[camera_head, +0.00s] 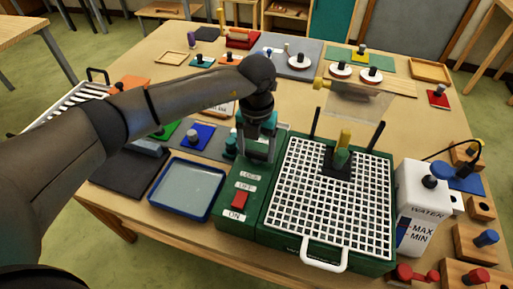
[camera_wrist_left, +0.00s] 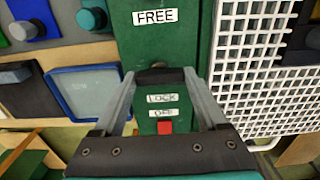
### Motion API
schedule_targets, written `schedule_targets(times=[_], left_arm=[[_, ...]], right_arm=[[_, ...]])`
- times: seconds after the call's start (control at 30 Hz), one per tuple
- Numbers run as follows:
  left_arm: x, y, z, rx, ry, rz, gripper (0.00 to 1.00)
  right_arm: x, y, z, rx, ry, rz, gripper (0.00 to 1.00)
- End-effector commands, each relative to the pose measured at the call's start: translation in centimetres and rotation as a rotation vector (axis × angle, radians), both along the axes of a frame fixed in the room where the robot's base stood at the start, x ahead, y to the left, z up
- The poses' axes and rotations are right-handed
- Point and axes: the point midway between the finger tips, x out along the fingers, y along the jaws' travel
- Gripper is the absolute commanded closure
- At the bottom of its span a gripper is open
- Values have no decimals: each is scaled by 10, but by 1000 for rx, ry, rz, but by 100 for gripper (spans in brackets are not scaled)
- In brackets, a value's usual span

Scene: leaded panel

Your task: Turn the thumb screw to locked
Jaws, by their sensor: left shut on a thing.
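The green machine housing (camera_head: 240,190) stands at the table's front middle. Its top bears a LOCK label (camera_head: 250,177) and, in the wrist view, a FREE label (camera_wrist_left: 155,17) on the far side of the fingers and a LOCK label (camera_wrist_left: 162,98) on the near side. My left gripper (camera_head: 258,153) points down at the housing and is shut on a small dark knob, which I take for the thumb screw (camera_wrist_left: 158,75). The knob sits between the fingertips in the wrist view. Its turn angle is hard to make out. My right gripper is not in view.
A red switch (camera_head: 240,199) sits near the OFF and ON labels. A white grid (camera_head: 325,225) with upright black posts lies right of the housing. A white water tank (camera_head: 413,210) stands further right. A blue-rimmed tray (camera_head: 186,190) lies left. Several small parts fill the back.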

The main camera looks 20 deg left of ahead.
Motion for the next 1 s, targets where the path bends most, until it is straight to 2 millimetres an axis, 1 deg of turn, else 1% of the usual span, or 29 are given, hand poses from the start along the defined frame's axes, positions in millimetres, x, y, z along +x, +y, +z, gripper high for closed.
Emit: schedule_targets(times=[0.37, 0.4, 0.6, 0.87, 1.0], left_arm=[[2, 0, 2, -1, -5, 10, 81], [2, 0, 2, -1, -5, 10, 23], [1, 0, 1, -1, -3, 8, 0], [1, 0, 1, 0, -2, 6, 0], [2, 0, 13, -2, -5, 5, 0]], right_arm=[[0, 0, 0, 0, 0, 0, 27], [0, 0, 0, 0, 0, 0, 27], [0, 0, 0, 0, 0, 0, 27], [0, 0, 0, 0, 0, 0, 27], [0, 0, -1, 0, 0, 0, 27]])
